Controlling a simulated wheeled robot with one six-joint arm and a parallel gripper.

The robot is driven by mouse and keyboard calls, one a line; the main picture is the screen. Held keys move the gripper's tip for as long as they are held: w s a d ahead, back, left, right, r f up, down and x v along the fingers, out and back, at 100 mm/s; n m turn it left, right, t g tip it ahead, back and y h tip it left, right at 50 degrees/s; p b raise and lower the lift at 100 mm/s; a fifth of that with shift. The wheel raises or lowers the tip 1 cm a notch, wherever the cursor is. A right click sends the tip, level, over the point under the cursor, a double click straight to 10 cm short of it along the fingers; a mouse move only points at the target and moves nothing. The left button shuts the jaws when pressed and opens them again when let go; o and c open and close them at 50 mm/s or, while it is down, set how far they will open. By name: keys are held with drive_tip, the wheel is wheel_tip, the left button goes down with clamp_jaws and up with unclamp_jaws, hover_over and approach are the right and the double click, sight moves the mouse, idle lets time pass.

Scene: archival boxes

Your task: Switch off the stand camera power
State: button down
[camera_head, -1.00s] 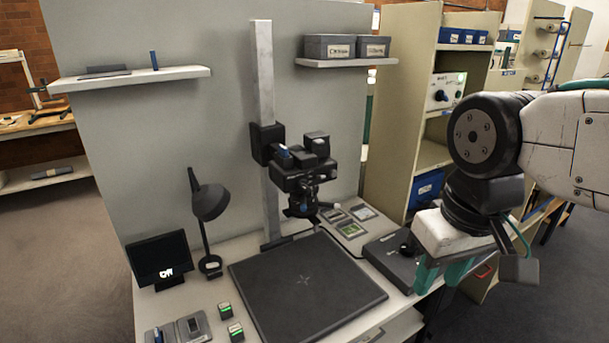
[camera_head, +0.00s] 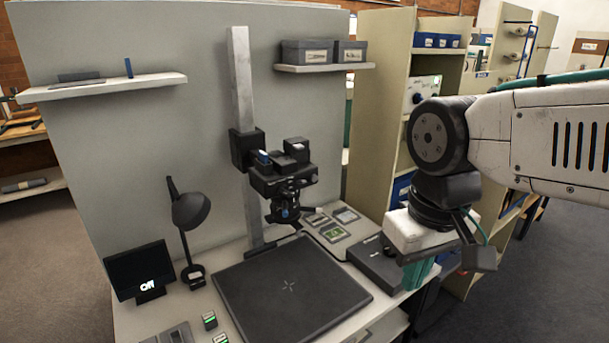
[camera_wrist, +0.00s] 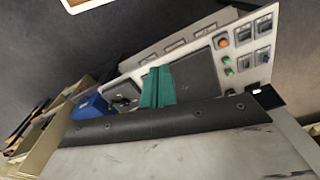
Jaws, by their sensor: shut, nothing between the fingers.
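The stand camera (camera_head: 283,182) is a black unit on a grey upright column (camera_head: 240,80), above a dark square baseboard (camera_head: 290,287). My gripper (camera_head: 420,275) is at the right of the table, beside a dark box (camera_head: 378,262). In the wrist view my gripper (camera_wrist: 157,87) has its green fingers together with nothing between them. No power label is legible.
A small monitor (camera_head: 143,270) with white text and a desk lamp (camera_head: 190,210) stand at the left. A wall shelf (camera_head: 325,67) holds two grey boxes. A shelving unit (camera_head: 385,90) stands behind my arm. In the wrist view a blue bin (camera_wrist: 90,107) is at the left.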

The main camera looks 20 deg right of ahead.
drive_tip(key=w+a+r+n+t+y, duration=0.1)
drive_tip(key=w+r, duration=0.1)
drive_tip(key=w, duration=1.1)
drive_tip(key=w+a+r+n+t, duration=0.1)
drive_tip(key=w+r, duration=0.2)
drive_tip(key=w, duration=1)
drive_tip(key=n+t, duration=0.1)
drive_tip(key=t, duration=0.1)
approach(300, 180)
drive_tip(key=v, duration=0.4)
drive_tip(key=shift+d+r, duration=0.1)
drive_tip(key=shift+d, duration=0.1)
drive_tip(key=x, duration=1)
drive_tip(key=shift+a, duration=0.1)
